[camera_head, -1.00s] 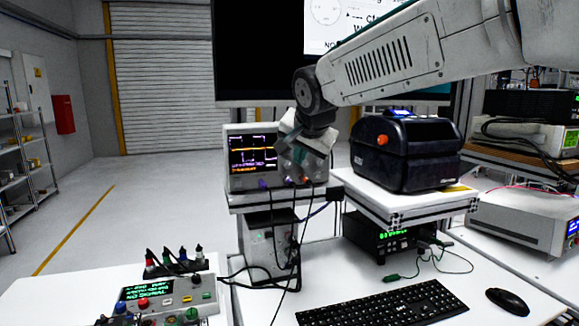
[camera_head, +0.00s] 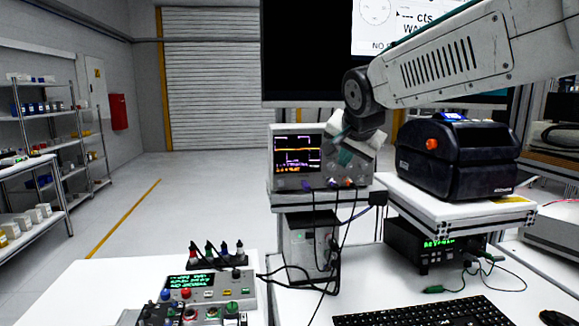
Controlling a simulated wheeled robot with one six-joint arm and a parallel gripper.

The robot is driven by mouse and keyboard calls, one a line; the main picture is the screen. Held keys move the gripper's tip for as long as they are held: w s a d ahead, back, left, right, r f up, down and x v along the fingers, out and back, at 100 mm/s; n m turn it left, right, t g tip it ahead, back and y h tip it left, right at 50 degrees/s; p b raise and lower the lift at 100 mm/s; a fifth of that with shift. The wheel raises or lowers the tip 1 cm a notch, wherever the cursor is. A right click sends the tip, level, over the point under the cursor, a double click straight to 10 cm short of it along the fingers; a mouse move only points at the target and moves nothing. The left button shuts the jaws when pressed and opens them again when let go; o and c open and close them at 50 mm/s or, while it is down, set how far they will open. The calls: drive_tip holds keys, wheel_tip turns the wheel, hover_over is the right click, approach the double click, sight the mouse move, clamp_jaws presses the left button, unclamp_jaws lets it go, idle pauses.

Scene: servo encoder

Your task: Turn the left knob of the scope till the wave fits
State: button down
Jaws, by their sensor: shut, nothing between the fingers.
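The scope (camera_head: 297,183) stands on a raised white shelf, its face toward me. Its dark screen (camera_head: 297,154) shows an orange horizontal line and a purple stepped trace; the fit is too small to judge. My gripper (camera_head: 339,145) is shut and empty, in front of the right part of the scope's face, just right of the screen. It hides most of the knob panel there, so I cannot make out the left knob or tell whether the fingers touch it. Coloured plugs show along the scope's lower edge.
A black device with an orange button (camera_head: 448,158) stands right of the scope, close to my arm. Cables hang below the scope. A control box (camera_head: 205,288) and keyboard (camera_head: 425,315) lie on the table. A large monitor (camera_head: 305,55) is behind.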

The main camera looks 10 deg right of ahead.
sight(333, 166)
drive_tip(key=c, duration=2.1)
unclamp_jaws()
drive_tip(key=shift+c, duration=0.2)
drive_tip(key=o, duration=0.6)
drive_tip(key=shift+d, duration=0.2)
drive_tip(key=shift+c, duration=0.2)
drive_tip(key=o, duration=0.3)
drive_tip(key=shift+h, duration=0.4)
drive_tip(key=d, duration=0.4)
drive_tip(key=shift+s+d+f, duration=0.15)
drive_tip(key=shift+s+f, duration=0.1)
drive_tip(key=shift+f, duration=0.1)
drive_tip(key=w+d+n+t+h, duration=0.1)
drive_tip(key=d+n+t, duration=0.1)
drive_tip(key=d+n, duration=0.45)
drive_tip(key=a+f+n+t+y, duration=0.1)
drive_tip(key=a+n+t+y, duration=0.2)
drive_tip(key=n, duration=1.3)
drive_tip(key=a+f+n+y, duration=0.1)
drive_tip(key=a+n+y, duration=0.4)
drive_tip(key=n, duration=1.2)
drive_tip(key=shift+m+h, duration=0.25)
drive_tip(key=shift+h, duration=0.45)
drive_tip(key=x, duration=0.7)
drive_tip(key=shift+w+a+r, duration=0.1)
drive_tip(key=shift+a+r, duration=0.25)
